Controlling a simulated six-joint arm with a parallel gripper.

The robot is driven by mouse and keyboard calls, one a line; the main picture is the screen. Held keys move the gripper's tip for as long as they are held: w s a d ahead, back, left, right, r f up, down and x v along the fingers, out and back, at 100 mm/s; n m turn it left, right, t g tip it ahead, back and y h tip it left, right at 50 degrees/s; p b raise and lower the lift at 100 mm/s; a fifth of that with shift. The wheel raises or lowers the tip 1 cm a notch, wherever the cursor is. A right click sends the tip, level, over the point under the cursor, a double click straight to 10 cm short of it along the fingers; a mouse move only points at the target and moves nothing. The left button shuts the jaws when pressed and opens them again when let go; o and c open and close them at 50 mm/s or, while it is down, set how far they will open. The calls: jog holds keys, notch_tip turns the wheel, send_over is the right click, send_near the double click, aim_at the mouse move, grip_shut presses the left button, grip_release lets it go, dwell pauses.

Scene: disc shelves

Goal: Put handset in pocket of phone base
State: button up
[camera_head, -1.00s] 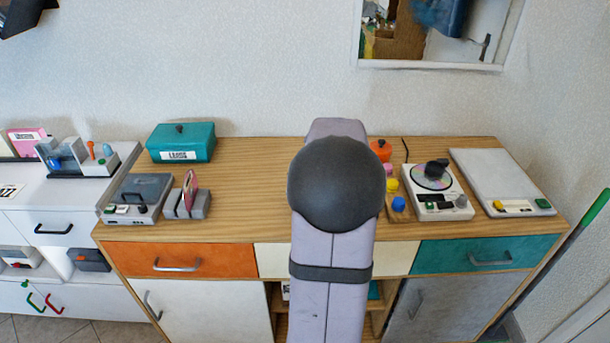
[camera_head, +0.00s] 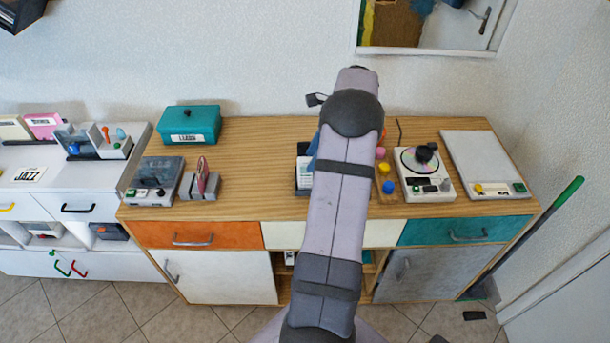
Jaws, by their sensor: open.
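A white box-like thing with dark marks on its front (camera_head: 303,176) stands on the wooden cabinet top, just left of my arm. It may be the phone base, but my arm covers most of it. A blue piece (camera_head: 313,147) shows beside it at the arm's edge; I cannot tell whether it is the handset. My gripper is hidden behind my own arm. A small dark part (camera_head: 316,99) sticks out left of the arm's upper end, and I cannot tell what it belongs to.
On the wooden cabinet (camera_head: 250,150) stand a teal box (camera_head: 189,125), a grey player (camera_head: 153,181), a disc stand (camera_head: 199,184), coloured knobs (camera_head: 387,187), a disc player (camera_head: 424,174) and a flat white device (camera_head: 480,160). The top's middle left is clear.

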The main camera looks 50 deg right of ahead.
aim_at(305, 175)
jog(key=shift+p+x, duration=0.4)
jog(key=shift+x, duration=0.4)
jog(key=shift+p+x, duration=1.45)
jog(key=shift+x, duration=1.4)
jog(key=shift+s+d+f, duration=0.1)
jog(key=shift+d, duration=0.1)
grip_shut()
